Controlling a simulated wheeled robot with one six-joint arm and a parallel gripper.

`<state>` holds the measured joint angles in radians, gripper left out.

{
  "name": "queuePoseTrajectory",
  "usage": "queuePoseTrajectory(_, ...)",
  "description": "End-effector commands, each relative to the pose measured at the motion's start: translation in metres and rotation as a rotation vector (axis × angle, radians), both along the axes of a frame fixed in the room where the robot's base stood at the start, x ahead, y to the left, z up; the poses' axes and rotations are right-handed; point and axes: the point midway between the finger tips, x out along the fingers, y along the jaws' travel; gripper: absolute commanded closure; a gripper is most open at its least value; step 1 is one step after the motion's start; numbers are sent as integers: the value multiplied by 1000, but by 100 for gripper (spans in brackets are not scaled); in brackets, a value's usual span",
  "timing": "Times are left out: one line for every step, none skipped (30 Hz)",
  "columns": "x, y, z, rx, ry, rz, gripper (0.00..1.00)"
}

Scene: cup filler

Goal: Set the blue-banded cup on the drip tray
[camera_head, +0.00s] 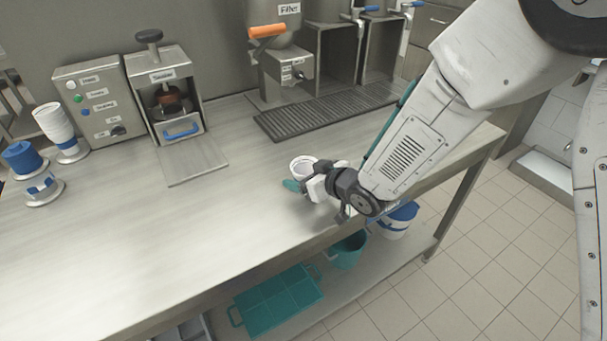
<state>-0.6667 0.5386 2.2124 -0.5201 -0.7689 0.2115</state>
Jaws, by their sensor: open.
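A white cup (303,163) stands on the steel counter near the middle of the view; only its rim and upper part show, and any band is hidden. My gripper (297,184) is open at the near side of this cup; I cannot tell whether its fingers touch or surround the cup. A teal fingertip shows left of the cup's lower part. The drip tray (325,111) is a dark ribbed grate on the counter, behind and right of the cup. The visible part of the tray is bare.
A filler (287,62) with an orange handle stands behind the tray. A sealing machine (170,95) and control box (92,100) stand left. White cups (55,125) and blue cups (22,157) are stacked at far left. The counter's left front is clear.

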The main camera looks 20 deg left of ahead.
Motion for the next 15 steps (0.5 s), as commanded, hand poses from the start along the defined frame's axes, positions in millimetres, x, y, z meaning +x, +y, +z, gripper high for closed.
queuePoseTrajectory(-1, -2, 1, 0, 0, 0, 24)
queuePoseTrajectory(-2, -3, 2, 0, 0, 0, 24)
queuePoseTrajectory(-3, -6, 4, 0, 0, -1, 24)
queuePoseTrajectory(-4, -9, 6, 1, -1, -1, 24)
queuePoseTrajectory(-6, -13, 8, 1, -1, -1, 24)
queuePoseTrajectory(-10, -19, 10, 0, 0, -1, 24)
queuePoseTrajectory(-11, -23, 14, 1, -2, -2, 24)
queuePoseTrajectory(-13, -28, 16, 2, -1, -2, 24)
queuePoseTrajectory(-15, -34, 20, 2, -1, -2, 24)
queuePoseTrajectory(-16, -38, 23, 2, -1, -2, 24)
queuePoseTrajectory(-18, -42, 25, 1, -1, -3, 24)
queuePoseTrajectory(-20, -47, 28, 1, -2, -2, 24)
queuePoseTrajectory(-22, -50, 30, 2, -1, -1, 24)
queuePoseTrajectory(-24, -53, 31, 1, -1, -1, 24)
queuePoseTrajectory(-25, -56, 33, 1, -1, -1, 24)
